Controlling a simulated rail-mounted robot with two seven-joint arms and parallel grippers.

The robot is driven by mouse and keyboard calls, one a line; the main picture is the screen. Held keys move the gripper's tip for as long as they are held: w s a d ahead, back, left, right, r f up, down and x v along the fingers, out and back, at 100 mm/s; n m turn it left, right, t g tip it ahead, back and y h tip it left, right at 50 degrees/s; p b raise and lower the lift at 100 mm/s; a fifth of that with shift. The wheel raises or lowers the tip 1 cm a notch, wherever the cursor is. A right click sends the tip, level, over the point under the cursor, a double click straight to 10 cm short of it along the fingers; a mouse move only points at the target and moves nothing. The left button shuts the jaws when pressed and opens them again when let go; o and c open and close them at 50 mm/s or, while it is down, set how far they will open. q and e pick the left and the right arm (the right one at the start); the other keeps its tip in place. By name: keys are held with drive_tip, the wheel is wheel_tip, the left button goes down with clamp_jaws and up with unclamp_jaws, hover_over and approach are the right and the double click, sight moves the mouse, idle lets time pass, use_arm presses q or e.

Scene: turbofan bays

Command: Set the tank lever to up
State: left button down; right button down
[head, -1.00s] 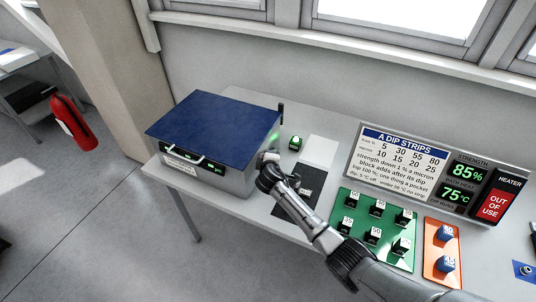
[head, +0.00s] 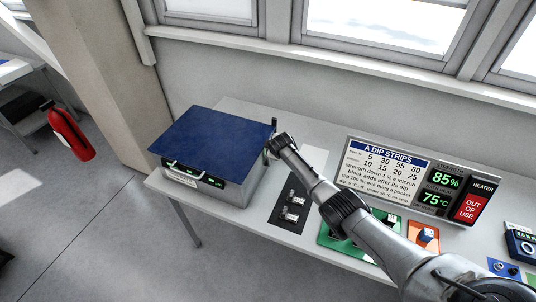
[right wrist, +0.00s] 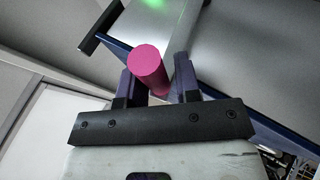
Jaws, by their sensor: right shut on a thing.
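The tank (head: 232,184) is a grey metal box under a dark blue lid (head: 215,142), at the left end of the table. A small dark upright piece (head: 274,126) stands at the lid's right corner. My right gripper (head: 270,150) is at the tank's right side, just below that piece. In the right wrist view a magenta cylinder (right wrist: 147,66), seemingly the lever's grip, sits between the two fingers, and the gripper (right wrist: 158,85) is shut on it. The rest of the lever is hidden, so its position is unclear. My left gripper is out of view.
A dark mat (head: 275,213) with small pale-topped items lies right of the tank. A dip strips sign (head: 385,170) stands behind a green tray (head: 328,238) and an orange tray (head: 413,230), partly behind my arm. A red extinguisher (head: 70,135) is at far left.

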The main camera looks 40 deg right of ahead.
drive_tip(key=shift+s+d+f, duration=0.15)
drive_tip(key=shift+d+f, duration=0.2)
drive_tip(key=shift+f, duration=0.05)
drive_tip(key=c, duration=1.2)
unclamp_jaws()
drive_tip(key=shift+d, duration=0.1)
drive_tip(key=shift+o, duration=1.2)
drive_tip(key=shift+w+d+r, duration=0.25)
drive_tip(key=shift+a, duration=0.25)
drive_tip(key=shift+r, duration=0.1)
